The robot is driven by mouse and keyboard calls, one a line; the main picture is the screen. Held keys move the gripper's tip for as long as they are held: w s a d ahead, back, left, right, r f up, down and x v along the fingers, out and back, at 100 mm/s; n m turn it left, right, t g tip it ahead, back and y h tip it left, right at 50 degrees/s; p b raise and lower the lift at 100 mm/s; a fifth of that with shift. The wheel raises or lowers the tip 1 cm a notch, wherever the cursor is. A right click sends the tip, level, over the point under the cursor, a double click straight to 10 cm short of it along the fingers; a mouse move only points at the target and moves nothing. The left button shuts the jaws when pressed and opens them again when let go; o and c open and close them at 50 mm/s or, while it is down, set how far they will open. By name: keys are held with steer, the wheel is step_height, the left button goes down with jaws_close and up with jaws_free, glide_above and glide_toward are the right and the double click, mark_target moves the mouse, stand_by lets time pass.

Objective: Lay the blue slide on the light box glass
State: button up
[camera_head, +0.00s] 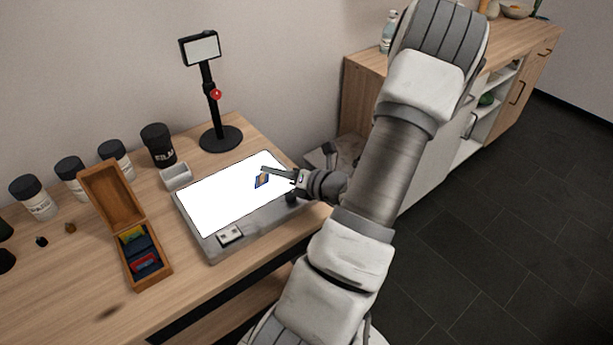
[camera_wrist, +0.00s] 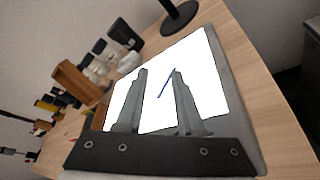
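The blue slide (camera_head: 261,182), with an orange-brown picture in its middle, is over the bright glass of the light box (camera_head: 215,200), just below my fingertips. In the wrist view the slide (camera_wrist: 165,85) shows almost edge-on as a thin, slanted blue line. It looks tilted, and I cannot tell whether it touches the glass. My gripper (camera_head: 266,171) reaches over the glass from the right. In the wrist view the two fingers of my gripper (camera_wrist: 159,73) stand apart, with the slide between them, nearer the right one and clear of the left.
An open wooden box (camera_head: 152,270) with coloured slides stands left of the light box. A small grey tray (camera_head: 176,177), a black film canister (camera_head: 158,146) and several dark-lidded jars are behind. A black stand (camera_head: 220,139) with a small screen stands at the back.

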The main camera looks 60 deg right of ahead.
steer(key=p+v, duration=0.1)
steer(key=v, duration=1)
steer(key=shift+s+p, duration=0.2)
steer(key=shift+p, duration=0.1)
steer(key=shift+r, duration=0.1)
